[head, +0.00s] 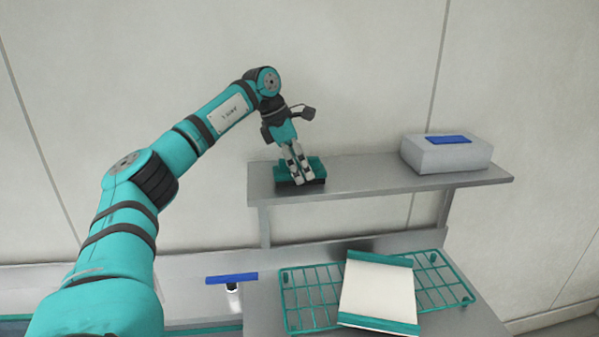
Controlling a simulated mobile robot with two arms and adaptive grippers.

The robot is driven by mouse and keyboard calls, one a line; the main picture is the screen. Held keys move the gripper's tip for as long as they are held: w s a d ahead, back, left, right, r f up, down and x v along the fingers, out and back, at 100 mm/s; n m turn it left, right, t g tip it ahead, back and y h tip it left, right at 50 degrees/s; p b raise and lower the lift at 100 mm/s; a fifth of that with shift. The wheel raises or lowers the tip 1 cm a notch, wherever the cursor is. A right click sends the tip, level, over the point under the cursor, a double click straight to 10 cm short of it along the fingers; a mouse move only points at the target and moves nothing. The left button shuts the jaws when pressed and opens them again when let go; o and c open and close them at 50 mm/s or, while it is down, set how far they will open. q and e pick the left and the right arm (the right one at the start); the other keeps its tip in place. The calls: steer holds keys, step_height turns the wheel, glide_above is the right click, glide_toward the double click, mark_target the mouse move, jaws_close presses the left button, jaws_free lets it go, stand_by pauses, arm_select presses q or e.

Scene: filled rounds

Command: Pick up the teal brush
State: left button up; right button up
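The teal brush (317,164) appears to be the teal block with a dark lower edge on the left part of the raised grey shelf. My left gripper (302,179) points down at it, and its two pale fingers overlap the brush and hide its middle. The fingers look close together. I cannot tell whether they grip the brush or are just in front of it. My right gripper is not in view.
A grey box (446,156) with a blue piece (450,139) on top stands at the shelf's (385,173) right end. Below, a white panel with teal ends (377,290) lies on a teal wire rack (308,298). A blue-topped white item (232,279) is left of the rack. The middle of the shelf is clear.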

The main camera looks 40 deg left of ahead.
arm_select(q)
steer(key=c, duration=1)
steer(key=shift+c, duration=0.2)
steer(key=shift+w+r+b, duration=0.1)
steer(key=shift+r+b, duration=0.75)
steer(key=shift+r, duration=0.5)
steer(key=shift+d+r+b, duration=0.1)
steer(key=shift+r+b, duration=0.25)
steer(key=s+d+r+b, duration=0.1)
steer(key=s+d+b, duration=0.7)
steer(key=d, duration=0.5)
steer(key=shift+d+r, duration=0.3)
steer(key=shift+r, duration=0.05)
